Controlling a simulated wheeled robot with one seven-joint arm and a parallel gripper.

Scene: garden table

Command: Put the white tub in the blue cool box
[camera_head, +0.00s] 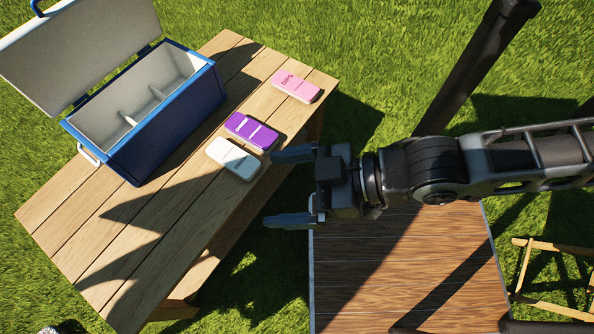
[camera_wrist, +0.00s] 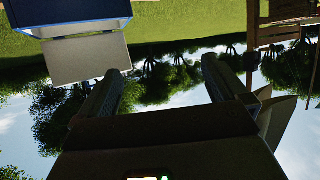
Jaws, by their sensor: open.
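The white tub (camera_head: 234,158) lies flat on the wooden table, close to its right edge. The blue cool box (camera_head: 172,122) stands open on the table to the upper left of the tub, and its inside looks empty, with thin dividers. It also shows upside down in the wrist view (camera_wrist: 75,12). My gripper (camera_head: 282,188) is open and empty, to the right of the white tub and beyond the table's edge. Its fingers point left, one above the other in the head view. In the wrist view the fingers (camera_wrist: 163,75) are apart with nothing between them. The tub is not visible in the wrist view.
A purple tub (camera_head: 251,131) lies close beside the white one, and a pink tub (camera_head: 295,86) is farther up the wooden table (camera_head: 140,225). The box's lid (camera_head: 85,50) stands open at its back left. The table's front left is clear.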

